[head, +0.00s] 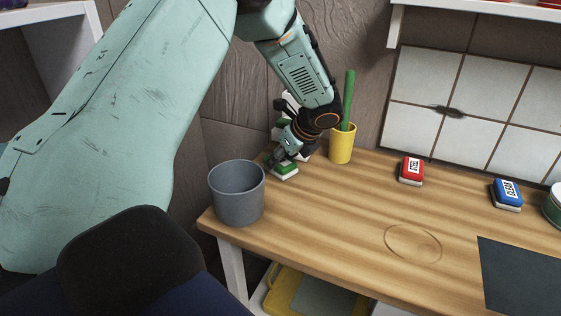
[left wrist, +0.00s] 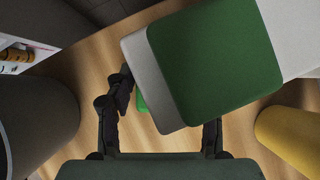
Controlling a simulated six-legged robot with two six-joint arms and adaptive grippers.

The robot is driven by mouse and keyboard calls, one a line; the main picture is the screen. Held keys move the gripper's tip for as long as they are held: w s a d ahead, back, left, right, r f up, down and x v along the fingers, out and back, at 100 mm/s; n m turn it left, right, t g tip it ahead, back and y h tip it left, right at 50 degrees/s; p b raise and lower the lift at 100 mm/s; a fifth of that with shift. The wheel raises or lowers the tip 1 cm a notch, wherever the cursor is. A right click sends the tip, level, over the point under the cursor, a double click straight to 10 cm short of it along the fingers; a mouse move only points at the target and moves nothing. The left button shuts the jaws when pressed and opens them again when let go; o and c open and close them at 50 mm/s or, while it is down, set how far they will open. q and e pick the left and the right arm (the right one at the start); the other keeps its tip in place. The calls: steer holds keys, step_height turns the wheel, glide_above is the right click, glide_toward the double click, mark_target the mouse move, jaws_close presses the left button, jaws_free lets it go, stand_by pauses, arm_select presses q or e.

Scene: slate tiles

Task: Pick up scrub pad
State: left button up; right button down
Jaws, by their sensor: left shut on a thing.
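The scrub pad (head: 286,171), with a green top and a pale lower edge, is at the back left of the wooden worktop. My left gripper (head: 279,159) reaches down over it and is shut on it. The fingers hide part of the pad. In the left wrist view only a small green piece of the pad (left wrist: 142,103) shows between the fingers. I cannot tell whether the pad touches the wood. My right gripper is not in view.
A white and green container (left wrist: 215,65) stands close beside the left gripper and covers part of it. A grey bin (head: 237,192) is to the left and a yellow cup (head: 342,143) to the right. Red (head: 411,171) and blue (head: 507,194) pads lie further right.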

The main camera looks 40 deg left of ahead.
arm_select(q)
steer(key=shift+w+d+r, duration=0.1)
steer(key=shift+w+r, duration=0.05)
steer(key=shift+r, duration=0.3)
steer(key=shift+d+r+p, duration=0.15)
steer(key=shift+d+p, duration=0.15)
steer(key=shift+p, duration=0.1)
steer(key=d, duration=0.5)
steer(key=d+p, duration=0.1)
steer(key=d, duration=0.1)
steer(key=shift+s+d, duration=0.4)
step_height(320, 180, up, 14)
steer(key=p, duration=0.4)
steer(key=shift+a, duration=0.25)
